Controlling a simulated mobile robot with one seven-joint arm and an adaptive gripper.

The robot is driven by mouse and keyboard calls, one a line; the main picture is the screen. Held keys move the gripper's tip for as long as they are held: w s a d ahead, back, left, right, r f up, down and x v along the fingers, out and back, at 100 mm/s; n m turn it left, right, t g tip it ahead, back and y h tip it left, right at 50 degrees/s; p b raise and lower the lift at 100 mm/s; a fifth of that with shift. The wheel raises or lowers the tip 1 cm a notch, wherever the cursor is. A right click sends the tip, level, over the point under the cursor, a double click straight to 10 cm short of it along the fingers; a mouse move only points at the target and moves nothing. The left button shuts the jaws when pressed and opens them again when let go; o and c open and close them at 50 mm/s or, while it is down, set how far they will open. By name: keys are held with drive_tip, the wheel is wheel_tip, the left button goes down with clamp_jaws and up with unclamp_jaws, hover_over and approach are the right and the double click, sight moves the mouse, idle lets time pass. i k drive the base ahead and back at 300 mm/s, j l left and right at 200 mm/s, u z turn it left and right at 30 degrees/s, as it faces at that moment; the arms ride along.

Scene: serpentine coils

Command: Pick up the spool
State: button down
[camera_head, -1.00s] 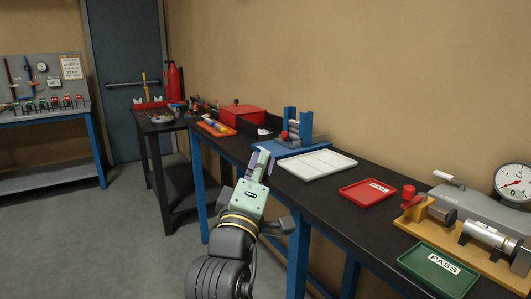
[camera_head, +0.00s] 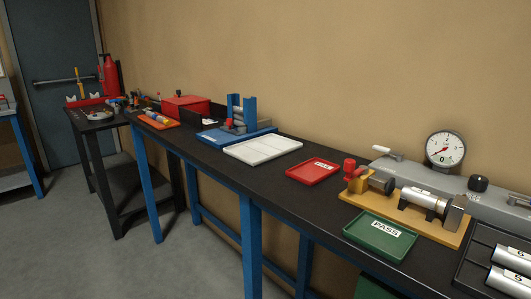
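Several silver metal cylinders that could be the spool are in view; I cannot tell which one is meant. One silver cylinder (camera_head: 424,199) lies in a tan fixture (camera_head: 358,205) with a red knob, on the workbench at the right. Two more, an upper numbered cylinder (camera_head: 511,259) and a lower numbered cylinder (camera_head: 503,283), lie in a black tray (camera_head: 471,260) at the lower right, cut off by the picture edge. My gripper is not in view now.
The black workbench (camera_head: 270,192) runs along the wall. It carries a green PASS tray (camera_head: 382,248), a red tray (camera_head: 311,182), a white tray (camera_head: 263,149), a blue fixture (camera_head: 212,137) and a dial gauge (camera_head: 445,149). Grey floor (camera_head: 190,262) is open at lower left.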

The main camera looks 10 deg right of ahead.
sight(417, 196)
drive_tip(key=i+l+z, duration=0.25)
drive_tip(key=i+z, duration=0.15)
drive_tip(key=i+l+z, duration=0.1)
drive_tip(key=i+z, duration=0.3)
